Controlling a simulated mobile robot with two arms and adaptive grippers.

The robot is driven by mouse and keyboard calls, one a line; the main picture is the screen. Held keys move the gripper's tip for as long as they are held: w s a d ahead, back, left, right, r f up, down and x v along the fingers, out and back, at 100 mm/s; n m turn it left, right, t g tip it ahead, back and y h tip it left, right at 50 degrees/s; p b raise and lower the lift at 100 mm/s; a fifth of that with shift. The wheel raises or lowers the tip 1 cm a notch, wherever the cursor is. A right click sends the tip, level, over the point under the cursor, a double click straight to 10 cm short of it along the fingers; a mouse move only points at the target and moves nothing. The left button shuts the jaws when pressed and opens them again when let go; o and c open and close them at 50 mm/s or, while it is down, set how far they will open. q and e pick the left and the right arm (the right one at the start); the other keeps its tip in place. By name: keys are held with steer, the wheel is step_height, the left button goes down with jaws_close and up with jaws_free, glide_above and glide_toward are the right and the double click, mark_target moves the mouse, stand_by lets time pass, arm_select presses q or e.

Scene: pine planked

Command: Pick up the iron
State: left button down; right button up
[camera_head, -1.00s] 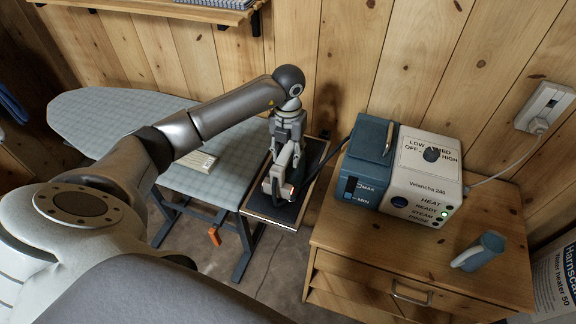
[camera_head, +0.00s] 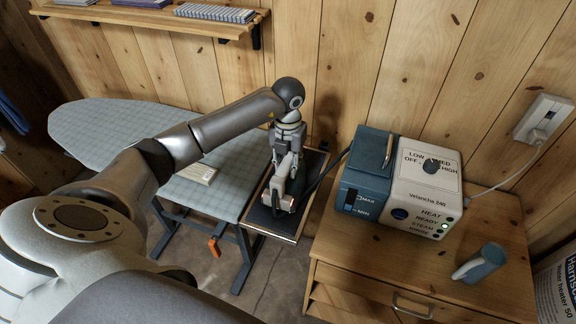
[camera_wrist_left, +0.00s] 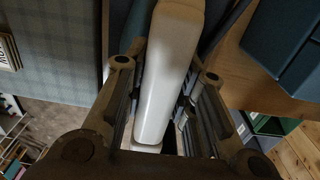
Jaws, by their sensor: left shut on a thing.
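The iron (camera_head: 279,191) is light grey with a dark cord and a small red light. It sits at or just above the dark iron rest (camera_head: 262,221) at the right end of the ironing board; I cannot tell whether it touches. My left gripper (camera_head: 284,163) comes down on it from above and is shut on its handle. In the left wrist view the white handle (camera_wrist_left: 166,75) lies between the two fingers (camera_wrist_left: 160,100). The iron's sole is hidden. My right gripper is not in view.
The steam station (camera_head: 428,178) stands on a wooden cabinet (camera_head: 385,270) to the right, with a blue-grey cup (camera_head: 481,262). A hose runs from the iron to the station. The ironing board (camera_head: 105,125) holds a small pale block (camera_head: 197,173). A wall shelf (camera_head: 160,17) is above.

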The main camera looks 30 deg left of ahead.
mark_target(288, 158)
arm_select(q)
step_height(288, 158, up, 3)
steer(key=shift+w+b, duration=0.15)
steer(key=shift+b, duration=1.05)
steer(key=s+r, duration=0.1)
steer(key=s+d+r+b, duration=0.1)
steer(key=r, duration=0.1)
steer(key=s+d+r, duration=0.1)
steer(key=r, duration=0.1)
steer(key=shift+s+d, duration=0.1)
steer(key=shift+s, duration=0.1)
steer(key=s+d+r+b, duration=0.1)
steer(key=s+d+r, duration=0.4)
steer(key=s, duration=0.3)
steer(key=shift+s+d+r, duration=0.25)
steer(key=shift+s, duration=0.1)
steer(key=c, duration=1.9)
jaws_free()
steer(key=shift+c, duration=1.3)
steer(key=shift+f, duration=0.1)
